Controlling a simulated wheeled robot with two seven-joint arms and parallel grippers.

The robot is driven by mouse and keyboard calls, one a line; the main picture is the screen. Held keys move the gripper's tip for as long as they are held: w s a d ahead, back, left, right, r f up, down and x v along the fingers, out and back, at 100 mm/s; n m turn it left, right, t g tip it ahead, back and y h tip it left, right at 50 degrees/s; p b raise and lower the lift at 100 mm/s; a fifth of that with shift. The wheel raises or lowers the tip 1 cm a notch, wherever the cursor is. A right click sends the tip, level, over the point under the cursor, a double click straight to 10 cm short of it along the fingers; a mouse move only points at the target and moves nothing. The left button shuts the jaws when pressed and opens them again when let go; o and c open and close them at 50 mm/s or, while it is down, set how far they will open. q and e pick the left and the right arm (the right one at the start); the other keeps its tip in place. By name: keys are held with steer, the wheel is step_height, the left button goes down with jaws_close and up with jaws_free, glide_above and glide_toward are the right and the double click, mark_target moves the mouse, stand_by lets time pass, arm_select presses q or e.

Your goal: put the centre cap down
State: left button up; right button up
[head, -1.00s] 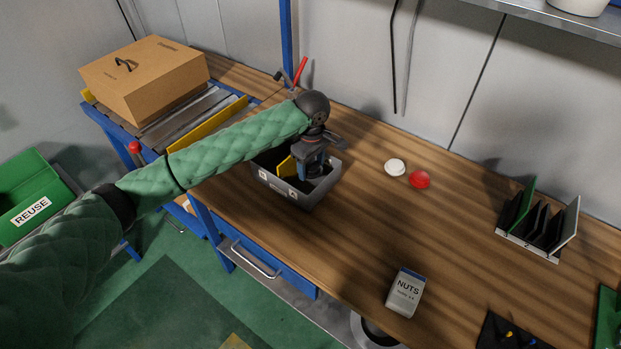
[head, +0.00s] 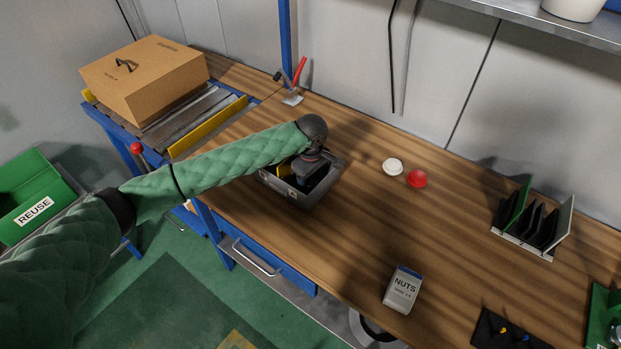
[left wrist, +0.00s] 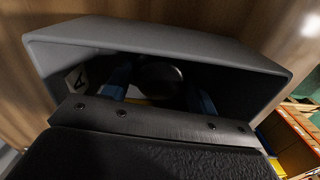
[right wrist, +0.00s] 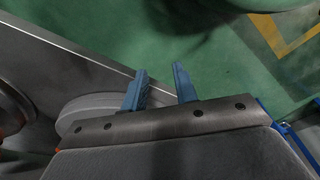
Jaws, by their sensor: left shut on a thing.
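My left gripper (head: 309,168) reaches down into a grey open bin (head: 312,196) on the wooden bench; the bin walls hide its fingertips in the head view. In the left wrist view the blue fingers (left wrist: 158,92) are inside the bin, with a dark round thing (left wrist: 160,72), apparently the centre cap, between them. Shadow hides where they touch it and whether it rests on the bin floor. My right gripper (right wrist: 161,87) shows only in the right wrist view, open and empty, away from the bin.
A white disc (head: 392,166) and a red disc (head: 417,178) lie right of the bin. A NUTS box (head: 402,289) stands near the front edge. A rack (head: 530,222) is at the right. A cardboard box (head: 145,80) is at the back left.

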mark_target(311, 180)
arm_select(q)
steer(key=o, duration=1)
steer(key=shift+c, duration=0.2)
arm_select(e)
steer(key=shift+d, duration=0.1)
arm_select(q)
steer(key=shift+r, duration=0.1)
arm_select(e)
steer(key=shift+f, duration=0.1)
arm_select(q)
steer(key=shift+r+b, duration=0.3)
step_height(311, 180, up, 12)
steer(key=b, duration=0.3)
steer(key=shift+f, duration=0.25)
arm_select(e)
step_height(311, 180, up, 10)
steer(key=w+a, duration=0.2)
steer(key=shift+a+g, duration=0.3)
